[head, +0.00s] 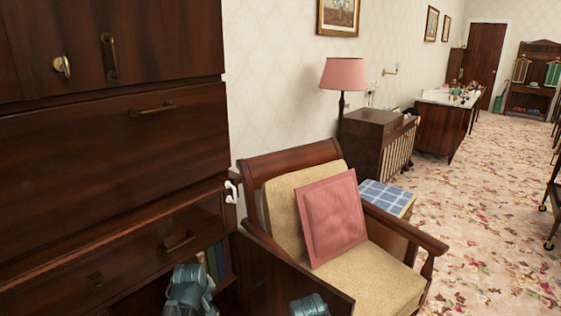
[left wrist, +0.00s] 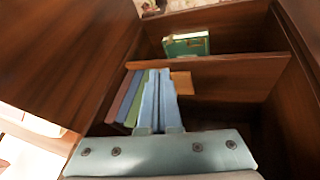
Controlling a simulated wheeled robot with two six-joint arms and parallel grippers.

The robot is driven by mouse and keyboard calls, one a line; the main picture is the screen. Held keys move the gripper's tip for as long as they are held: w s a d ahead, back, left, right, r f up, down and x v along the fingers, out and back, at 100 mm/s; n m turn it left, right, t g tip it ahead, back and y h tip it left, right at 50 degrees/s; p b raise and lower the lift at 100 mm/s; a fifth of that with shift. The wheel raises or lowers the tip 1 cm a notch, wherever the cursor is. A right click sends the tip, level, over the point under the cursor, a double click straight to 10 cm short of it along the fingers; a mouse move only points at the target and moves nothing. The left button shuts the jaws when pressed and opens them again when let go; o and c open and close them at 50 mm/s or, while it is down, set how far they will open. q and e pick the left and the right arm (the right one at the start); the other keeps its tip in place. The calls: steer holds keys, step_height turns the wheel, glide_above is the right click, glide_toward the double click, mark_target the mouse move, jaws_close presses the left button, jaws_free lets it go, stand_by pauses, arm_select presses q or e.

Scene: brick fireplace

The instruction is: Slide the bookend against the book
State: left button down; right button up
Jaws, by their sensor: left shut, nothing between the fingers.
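Upright books (left wrist: 133,97) with maroon, green and blue spines stand in a row inside a dark wooden shelf in the left wrist view. Some spines also show low in the head view (head: 216,262). My left gripper (left wrist: 159,76) is shut and empty, its two light blue fingers reaching in at the right side of the row. A small orange-brown piece (left wrist: 181,83) shows just right of the fingertips; it may be the bookend, but I cannot tell. Whether the fingers touch it or the books is unclear.
A green book (left wrist: 186,44) lies in the compartment beyond a wooden divider (left wrist: 225,72). The compartment right of my fingers looks dark and empty. In the head view, an armchair (head: 385,283) with a pink cushion (head: 331,218) stands close right of the dark cabinet (head: 110,150).

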arm_select(q)
steer(key=s+d+r+m+g+p, duration=0.6)
steer(key=s+d+r+m+p, duration=0.6)
steer(key=s+d+r+p, duration=0.5)
steer(key=shift+s+d+y, duration=0.3)
steer(key=shift+s+d, duration=0.65)
steer(key=shift+s, duration=0.15)
arm_select(e)
step_height(320, 180, up, 20)
steer(key=shift+f, duration=0.15)
arm_select(q)
steer(key=shift+a, duration=0.1)
